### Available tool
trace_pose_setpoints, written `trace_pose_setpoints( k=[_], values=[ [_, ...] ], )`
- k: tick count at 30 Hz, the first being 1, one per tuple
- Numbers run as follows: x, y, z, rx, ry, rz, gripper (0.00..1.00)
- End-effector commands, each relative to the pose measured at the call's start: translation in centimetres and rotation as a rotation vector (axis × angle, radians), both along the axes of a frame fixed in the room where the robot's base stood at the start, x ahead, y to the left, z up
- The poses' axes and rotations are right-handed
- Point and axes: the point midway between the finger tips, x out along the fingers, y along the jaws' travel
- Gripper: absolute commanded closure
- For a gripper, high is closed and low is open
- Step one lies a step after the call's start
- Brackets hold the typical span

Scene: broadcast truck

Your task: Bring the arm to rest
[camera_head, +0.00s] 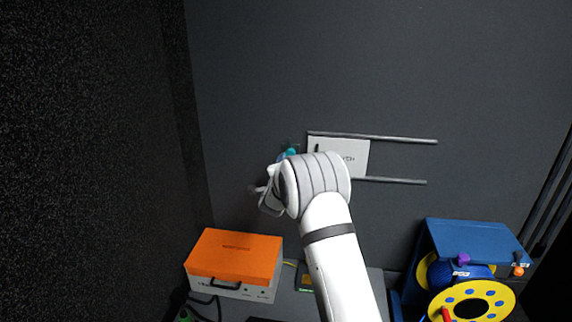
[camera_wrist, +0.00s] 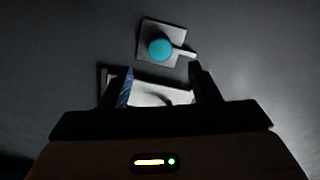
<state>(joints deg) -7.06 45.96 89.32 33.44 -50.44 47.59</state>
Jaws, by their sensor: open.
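My white arm (camera_head: 340,265) is raised in front of the dark wall. My gripper (camera_wrist: 161,84) is open, with its two dark fingers apart and nothing seen held between them. In the head view my gripper (camera_head: 264,198) is partly hidden by the wrist. A teal round knob (camera_wrist: 160,49) on a pale square plate (camera_wrist: 147,31) is on the wall beyond the fingertips, apart from them. The knob also shows just above my wrist in the head view (camera_head: 291,152).
A white panel (camera_head: 357,150) sits between two grey rails (camera_head: 405,140) on the wall, partly hidden by my wrist. An orange-lidded case (camera_head: 235,255) stands lower left. A blue case (camera_head: 475,245) and a yellow reel (camera_head: 488,296) are lower right. The upper wall is clear.

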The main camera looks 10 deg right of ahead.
Motion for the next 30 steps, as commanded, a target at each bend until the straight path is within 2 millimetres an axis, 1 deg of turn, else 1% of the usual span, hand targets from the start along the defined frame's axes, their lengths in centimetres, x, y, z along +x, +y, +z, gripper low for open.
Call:
trace_pose_setpoints(
  k=[7,9,11,14,15,16,17,18,20,21,23,24,26,27,29,30],
  values=[
    [0.0,0.0,0.0,0.000,0.000,0.001,0.44],
    [-0.1,0.1,0.7,-0.004,0.008,0.007,0.44],
    [-0.4,0.2,2.0,-0.014,0.027,0.022,0.44],
    [-1.7,0.6,5.6,-0.051,0.100,0.074,0.44],
    [-2.5,0.8,7.5,-0.072,0.140,0.104,0.44],
    [-3.2,1.0,8.8,-0.091,0.174,0.129,0.44],
    [-4.1,1.2,10.2,-0.114,0.209,0.156,0.44],
    [-5.3,1.5,12.0,-0.143,0.259,0.194,0.44],
    [-7.4,1.8,14.3,-0.189,0.333,0.249,0.44],
    [-9.0,2.0,15.7,-0.222,0.382,0.286,0.44],
    [-11.5,2.2,17.8,-0.271,0.453,0.344,0.44],
    [-13.3,2.4,19.1,-0.305,0.501,0.382,0.44],
    [-16.1,2.5,20.9,-0.357,0.572,0.439,0.44],
    [-18.1,2.5,22.0,-0.391,0.619,0.477,0.44],
    [-21.3,2.5,23.6,-0.443,0.691,0.534,0.44],
    [-23.5,2.4,24.6,-0.477,0.738,0.572,0.44]
  ],
)
